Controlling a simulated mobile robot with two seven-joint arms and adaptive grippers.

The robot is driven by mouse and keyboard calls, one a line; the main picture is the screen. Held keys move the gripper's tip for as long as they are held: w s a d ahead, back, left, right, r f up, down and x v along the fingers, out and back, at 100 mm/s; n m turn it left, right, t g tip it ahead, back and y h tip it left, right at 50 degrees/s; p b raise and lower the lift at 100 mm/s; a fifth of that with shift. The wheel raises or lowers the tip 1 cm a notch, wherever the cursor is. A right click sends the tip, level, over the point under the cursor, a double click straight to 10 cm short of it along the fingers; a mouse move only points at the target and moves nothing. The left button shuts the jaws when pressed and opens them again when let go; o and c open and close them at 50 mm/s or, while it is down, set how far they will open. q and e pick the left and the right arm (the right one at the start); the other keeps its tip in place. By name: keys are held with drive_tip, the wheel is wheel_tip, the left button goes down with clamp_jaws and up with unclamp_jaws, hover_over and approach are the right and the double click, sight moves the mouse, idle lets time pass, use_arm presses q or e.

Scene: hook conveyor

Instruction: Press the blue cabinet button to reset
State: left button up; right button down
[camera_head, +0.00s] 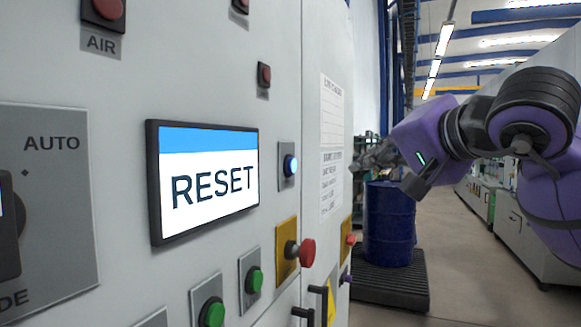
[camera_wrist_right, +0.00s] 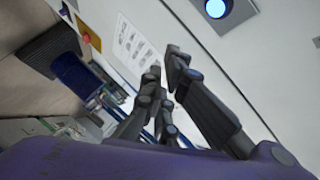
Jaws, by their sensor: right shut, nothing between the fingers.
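The blue cabinet button (camera_head: 290,166) is lit and sits on a small grey plate, right of a screen (camera_head: 208,178) that reads RESET. The button also shows at the top of the right wrist view (camera_wrist_right: 215,8). My right gripper (camera_head: 358,163) is at the right of the button in the head view, in front of the cabinet's right edge. It is shut and empty, apart from the button. In the right wrist view its fingers (camera_wrist_right: 165,72) point toward the cabinet face, below and left of the button. My left gripper is not in view.
The cabinet face also carries a red knob (camera_head: 300,252) on a yellow plate, green buttons (camera_head: 254,280), a rotary AUTO switch plate (camera_head: 45,200) and a black handle (camera_head: 318,300). A blue drum (camera_head: 390,225) stands on a dark pallet (camera_head: 395,285) beyond. The aisle floor is open at right.

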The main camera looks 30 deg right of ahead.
sight(292, 165)
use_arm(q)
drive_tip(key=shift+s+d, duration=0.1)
use_arm(e)
drive_tip(key=shift+s+r, duration=0.1)
drive_tip(key=shift+s, duration=0.05)
use_arm(q)
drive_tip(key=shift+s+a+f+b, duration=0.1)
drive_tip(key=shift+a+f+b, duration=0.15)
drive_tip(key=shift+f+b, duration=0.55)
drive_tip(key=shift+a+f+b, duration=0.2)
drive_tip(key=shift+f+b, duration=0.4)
drive_tip(key=shift+b, duration=0.25)
use_arm(e)
drive_tip(key=w+a, duration=0.5)
drive_tip(key=w, duration=0.2)
drive_tip(key=shift+a, duration=0.3)
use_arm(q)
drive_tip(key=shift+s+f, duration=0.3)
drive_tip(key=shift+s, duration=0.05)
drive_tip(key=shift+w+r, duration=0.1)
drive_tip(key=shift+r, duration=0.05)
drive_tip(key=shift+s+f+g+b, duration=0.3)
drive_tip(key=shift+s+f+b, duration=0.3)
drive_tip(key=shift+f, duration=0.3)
use_arm(e)
drive_tip(key=shift+w+a, duration=0.25)
drive_tip(key=shift+a, duration=0.05)
